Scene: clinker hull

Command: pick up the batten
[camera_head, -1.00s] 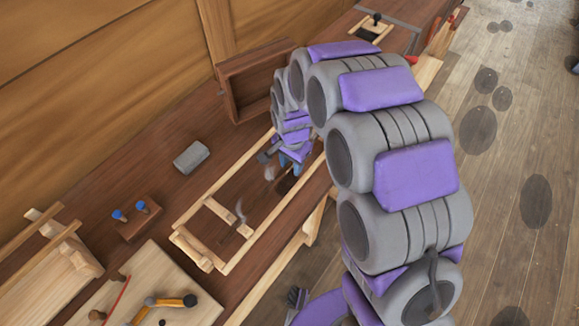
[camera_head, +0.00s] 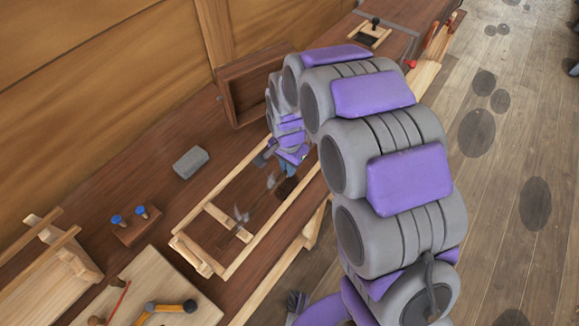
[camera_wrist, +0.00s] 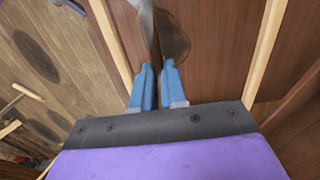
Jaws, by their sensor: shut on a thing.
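My gripper (camera_head: 285,170) is low inside the pale wooden frame on the bench, partly hidden by my arm in the head view. In the wrist view its two blue fingers (camera_wrist: 157,70) are close together. A narrow grey strip, which seems to be the batten (camera_wrist: 149,22), runs between the fingertips and away from them. In the head view only grey pieces of it show, near the gripper and by the frame's crossbar (camera_head: 228,222). I cannot tell whether it touches the bench. The frame's pale rails (camera_wrist: 263,50) pass on both sides of the fingers.
An open brown box (camera_head: 250,95) stands behind the gripper against the wall. A grey block (camera_head: 190,162) and a small stand with blue pegs (camera_head: 137,222) lie left of the frame. A pale board (camera_head: 150,285) with tools is nearer. Bare bench lies between them.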

